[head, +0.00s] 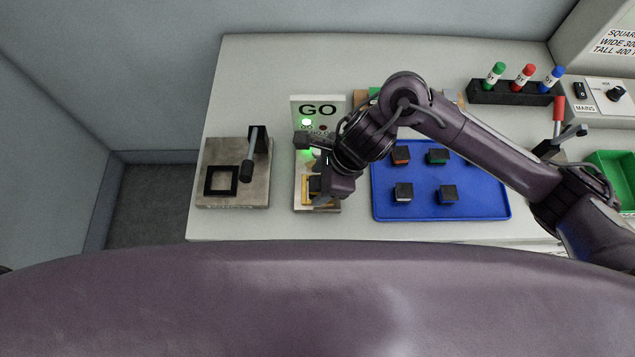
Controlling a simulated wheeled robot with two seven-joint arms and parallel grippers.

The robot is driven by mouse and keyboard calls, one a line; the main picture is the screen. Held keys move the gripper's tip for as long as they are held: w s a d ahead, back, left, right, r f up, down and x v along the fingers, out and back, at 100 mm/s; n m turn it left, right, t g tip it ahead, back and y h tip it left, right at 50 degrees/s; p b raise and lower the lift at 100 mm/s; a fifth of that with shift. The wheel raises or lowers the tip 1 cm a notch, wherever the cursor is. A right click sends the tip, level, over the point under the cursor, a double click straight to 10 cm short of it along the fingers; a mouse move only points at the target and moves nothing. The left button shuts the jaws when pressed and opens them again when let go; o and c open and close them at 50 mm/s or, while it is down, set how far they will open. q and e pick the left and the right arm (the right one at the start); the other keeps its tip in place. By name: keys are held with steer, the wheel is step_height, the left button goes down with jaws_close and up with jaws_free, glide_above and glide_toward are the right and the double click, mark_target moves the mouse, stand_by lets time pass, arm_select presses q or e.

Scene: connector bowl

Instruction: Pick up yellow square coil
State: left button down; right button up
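A yellow square coil (306,190) with a dark core sits on the pale base of the GO stand (317,109). It is partly covered by my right gripper (309,173). The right gripper reaches in from the right, over the front of the stand. Its two dark fingers look spread wide apart, one near the lit panel and one beside the coil. Whether the near finger touches the coil is hidden. My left gripper is not in view.
A grey plate with a black square frame and lever (248,168) stands at left. A blue tray (424,206) with several dark-topped blocks lies under my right arm. A black rack (485,95) of coloured bottles and a green bin (607,171) are at right. A green light glows on the stand.

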steer(key=c, duration=1.1)
steer(key=shift+r, duration=0.1)
